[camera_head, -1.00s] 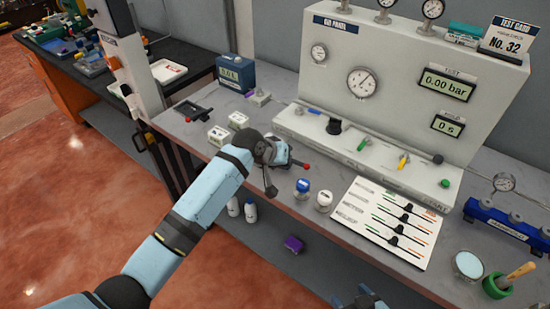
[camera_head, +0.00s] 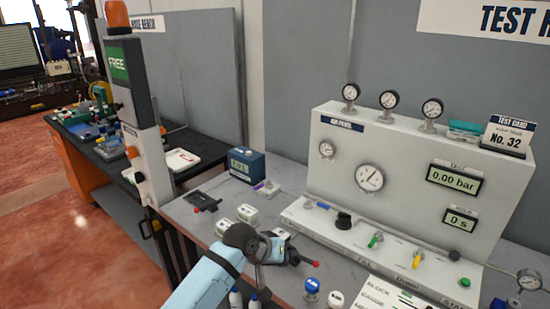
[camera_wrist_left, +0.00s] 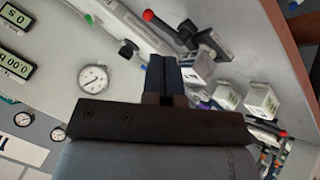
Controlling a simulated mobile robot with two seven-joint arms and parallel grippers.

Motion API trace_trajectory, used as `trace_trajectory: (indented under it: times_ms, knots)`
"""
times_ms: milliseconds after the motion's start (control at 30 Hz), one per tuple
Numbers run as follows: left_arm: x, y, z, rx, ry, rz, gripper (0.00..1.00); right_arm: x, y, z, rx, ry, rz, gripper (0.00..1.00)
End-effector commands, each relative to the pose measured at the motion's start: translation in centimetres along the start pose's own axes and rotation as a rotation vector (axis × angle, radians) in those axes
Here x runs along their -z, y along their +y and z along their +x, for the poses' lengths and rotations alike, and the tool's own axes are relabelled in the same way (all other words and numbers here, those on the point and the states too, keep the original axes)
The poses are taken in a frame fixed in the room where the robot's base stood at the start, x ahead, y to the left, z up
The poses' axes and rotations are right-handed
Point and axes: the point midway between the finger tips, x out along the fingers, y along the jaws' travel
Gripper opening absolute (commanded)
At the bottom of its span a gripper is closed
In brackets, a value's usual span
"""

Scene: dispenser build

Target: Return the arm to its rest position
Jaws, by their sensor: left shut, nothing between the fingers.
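My left arm (camera_head: 205,283) comes in from the bottom of the head view, light blue with a dark wrist joint (camera_head: 240,238). The wrist is over the front of the grey bench, beside a small clamp-like fixture with a red-knobbed lever (camera_head: 314,264). The finger tips are hard to make out there. In the left wrist view my left gripper (camera_wrist_left: 165,65) is shut and empty, with bench items beyond it. My right gripper is not in view.
The gauge panel (camera_head: 340,150) stands at the back right of the bench. White blocks (camera_head: 222,226), a blue display box (camera_head: 246,165) and a dark tray (camera_head: 203,201) lie near the arm. A post with an orange lamp (camera_head: 117,14) stands to the left.

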Motion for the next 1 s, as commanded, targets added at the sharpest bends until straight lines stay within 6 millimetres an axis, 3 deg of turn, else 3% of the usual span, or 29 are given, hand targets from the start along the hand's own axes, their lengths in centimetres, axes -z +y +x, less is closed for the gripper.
trace_trajectory:
  times_ms: [233, 433, 700, 800, 1000]
  knots:
    - [-8.7, -4.8, 1.7, 0.013, 0.124, -0.023, 0.0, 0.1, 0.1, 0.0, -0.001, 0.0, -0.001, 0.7]
    - [-17.6, -9.4, 0.7, 0.092, 0.259, -0.002, 0.0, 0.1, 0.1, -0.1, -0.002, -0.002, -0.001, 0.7]
    - [-29.7, -14.1, -4.4, 0.262, 0.387, 0.101, 0.0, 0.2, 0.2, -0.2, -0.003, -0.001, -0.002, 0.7]
    - [-33.1, -15.0, -6.6, 0.32, 0.413, 0.153, 0.0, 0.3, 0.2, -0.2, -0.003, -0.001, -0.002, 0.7]
    - [-36.7, -15.7, -9.5, 0.385, 0.437, 0.227, 0.0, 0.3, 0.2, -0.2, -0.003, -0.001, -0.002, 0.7]
